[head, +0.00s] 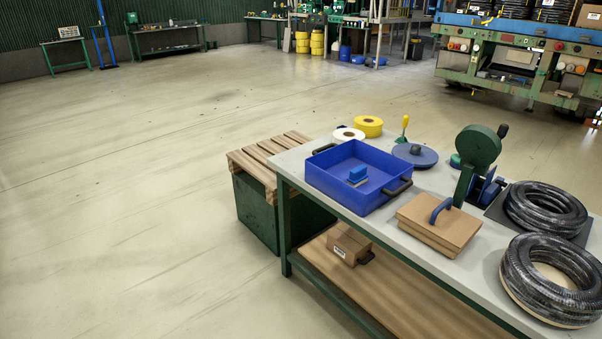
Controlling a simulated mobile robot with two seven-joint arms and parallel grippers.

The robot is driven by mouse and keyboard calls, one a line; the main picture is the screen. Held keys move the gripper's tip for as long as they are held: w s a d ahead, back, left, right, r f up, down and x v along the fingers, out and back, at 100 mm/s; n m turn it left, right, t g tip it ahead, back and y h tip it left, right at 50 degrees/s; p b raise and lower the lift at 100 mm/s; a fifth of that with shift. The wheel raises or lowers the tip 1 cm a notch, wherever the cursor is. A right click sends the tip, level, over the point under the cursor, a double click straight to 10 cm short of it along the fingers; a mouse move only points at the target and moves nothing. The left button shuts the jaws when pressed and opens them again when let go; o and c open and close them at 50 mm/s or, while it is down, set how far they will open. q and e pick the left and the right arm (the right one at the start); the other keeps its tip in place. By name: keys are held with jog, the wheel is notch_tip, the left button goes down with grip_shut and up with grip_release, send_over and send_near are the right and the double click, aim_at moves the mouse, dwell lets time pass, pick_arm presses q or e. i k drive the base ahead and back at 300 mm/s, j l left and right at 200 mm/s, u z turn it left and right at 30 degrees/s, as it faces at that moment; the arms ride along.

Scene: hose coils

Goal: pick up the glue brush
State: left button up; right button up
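No gripper of mine shows in the head view. Two things could be the glue brush, and I cannot tell for sure which is. A small brush-like thing with a blue block top and a pale underside (357,176) lies in the blue tray (341,194) on the workbench.
The grey bench top (390,222) also carries yellow (368,126) and white (348,134) tape rolls, a cardboard stack (437,226), a green dispenser (477,155) and black hose coils (545,208). A green crate with slatted top (262,205) adjoins its left end. Floor left is clear.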

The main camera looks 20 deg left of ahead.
aim_at(359, 176)
jog(key=u, duration=0.25)
jog(key=i+j, duration=0.7)
jog(key=i+j+z, duration=0.15)
jog(key=i+j, duration=0.5)
jog(key=j, duration=0.15)
